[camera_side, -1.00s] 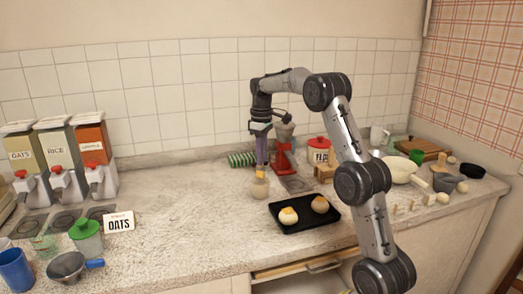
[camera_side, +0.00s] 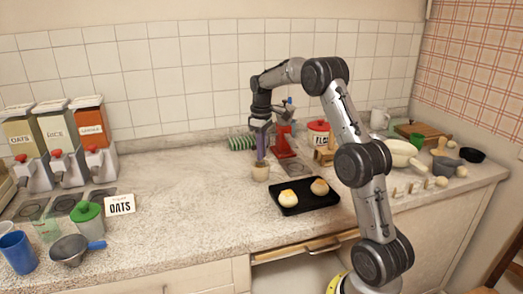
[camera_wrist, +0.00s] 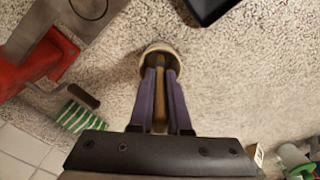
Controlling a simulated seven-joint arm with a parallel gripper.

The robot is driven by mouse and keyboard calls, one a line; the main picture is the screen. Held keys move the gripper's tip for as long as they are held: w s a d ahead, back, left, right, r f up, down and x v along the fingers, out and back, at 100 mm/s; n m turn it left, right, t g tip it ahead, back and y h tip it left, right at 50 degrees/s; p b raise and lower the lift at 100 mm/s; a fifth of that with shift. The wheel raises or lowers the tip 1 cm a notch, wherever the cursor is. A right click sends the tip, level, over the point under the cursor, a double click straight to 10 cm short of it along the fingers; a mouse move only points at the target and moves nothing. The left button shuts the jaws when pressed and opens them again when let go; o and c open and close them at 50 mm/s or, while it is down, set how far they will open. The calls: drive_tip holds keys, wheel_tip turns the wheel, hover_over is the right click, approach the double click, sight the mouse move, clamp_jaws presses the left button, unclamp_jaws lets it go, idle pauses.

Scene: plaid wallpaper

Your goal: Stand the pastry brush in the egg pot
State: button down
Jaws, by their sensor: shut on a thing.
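The egg pot (camera_side: 260,173) is a small, pale, round pot standing on the counter to the left of the black tray. It also shows in the wrist view (camera_wrist: 147,50), just beyond my fingertips. My gripper (camera_side: 261,156) has purple fingers and points down directly above the pot. It is shut on the pastry brush, whose brown handle (camera_wrist: 160,88) runs between the fingers toward the pot's mouth. The brush looks upright. Its lower end is hidden at the pot's mouth, so I cannot tell whether it touches the bottom.
A black tray (camera_side: 298,209) with two buns lies right of the pot. A red appliance (camera_side: 284,140) and a green striped roll (camera_side: 242,143) stand behind.

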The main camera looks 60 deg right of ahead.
drive_tip(key=c, duration=0.8)
unclamp_jaws()
wheel_tip(320, 180, up, 14)
drive_tip(key=shift+f, duration=0.1)
idle(0.5)
